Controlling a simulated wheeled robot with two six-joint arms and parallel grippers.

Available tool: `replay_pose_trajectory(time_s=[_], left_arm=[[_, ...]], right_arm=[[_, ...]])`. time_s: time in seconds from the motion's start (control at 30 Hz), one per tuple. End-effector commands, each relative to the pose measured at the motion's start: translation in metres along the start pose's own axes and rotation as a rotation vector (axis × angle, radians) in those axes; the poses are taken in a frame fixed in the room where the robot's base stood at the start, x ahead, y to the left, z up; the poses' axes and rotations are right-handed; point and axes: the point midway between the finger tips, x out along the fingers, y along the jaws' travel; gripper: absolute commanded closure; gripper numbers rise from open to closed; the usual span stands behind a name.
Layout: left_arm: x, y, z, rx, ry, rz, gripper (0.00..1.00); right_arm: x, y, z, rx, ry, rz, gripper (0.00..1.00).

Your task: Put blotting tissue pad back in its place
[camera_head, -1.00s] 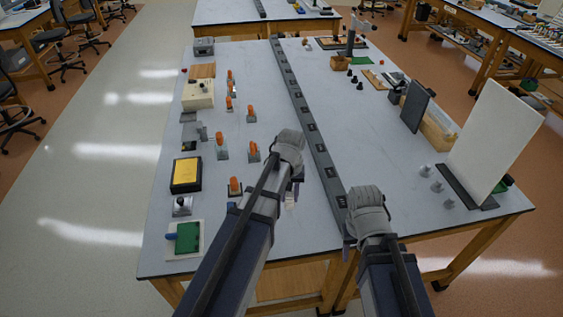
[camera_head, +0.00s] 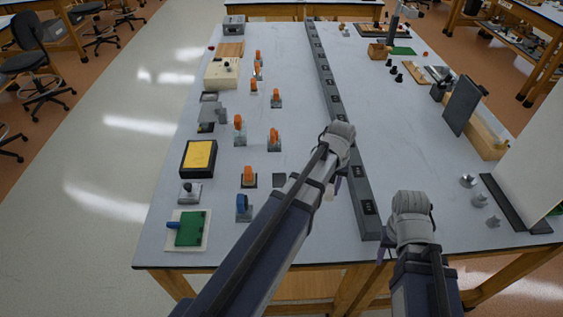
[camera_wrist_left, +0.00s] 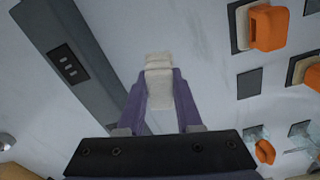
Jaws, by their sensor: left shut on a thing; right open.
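The blotting tissue pad seems to be the small whitish block (camera_wrist_left: 158,85) between the purple fingers of my left gripper (camera_wrist_left: 157,98) in the left wrist view. The gripper is shut on it. In the head view my left gripper (camera_head: 335,186) is low over the table beside the long dark rail, largely hidden by its own wrist, with a pale bit of the block showing (camera_head: 328,196). My right gripper (camera_head: 388,248) is near the table's front edge, right of the rail, and mostly hidden by its arm. I see nothing in it.
The long grey rail (camera_head: 330,88) with sockets splits the table (camera_head: 300,130). Orange-handled pieces (camera_head: 274,138) and a blue-handled one (camera_head: 243,207) stand left of it. A small dark plate (camera_head: 279,180) lies bare. A yellow-topped black box (camera_head: 199,157) and green board (camera_head: 190,229) are further left.

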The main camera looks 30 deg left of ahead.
Motion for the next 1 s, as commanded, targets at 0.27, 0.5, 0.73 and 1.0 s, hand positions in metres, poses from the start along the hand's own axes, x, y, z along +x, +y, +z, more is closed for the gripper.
replay_pose_trajectory(time_s=[0.27, 0.5, 0.73, 1.0], left_arm=[[-0.005, -0.092, -0.051, -0.143, 0.0, 0.0, 1.0], [-0.008, -0.163, -0.072, -0.239, 0.0, 0.0, 1.0], [-0.008, -0.182, -0.075, -0.263, 0.0, 0.0, 1.0], [-0.008, -0.181, -0.074, -0.262, 0.0, 0.0, 1.0]], right_arm=[[-0.005, 0.001, 0.0, 0.0, 0.0, 0.0, 0.5], [-0.008, 0.001, 0.001, 0.0, 0.0, 0.0, 0.5], [-0.008, 0.001, 0.001, 0.0, 0.0, 0.0, 0.5], [-0.008, 0.001, 0.001, 0.0, 0.0, 0.0, 0.5]])
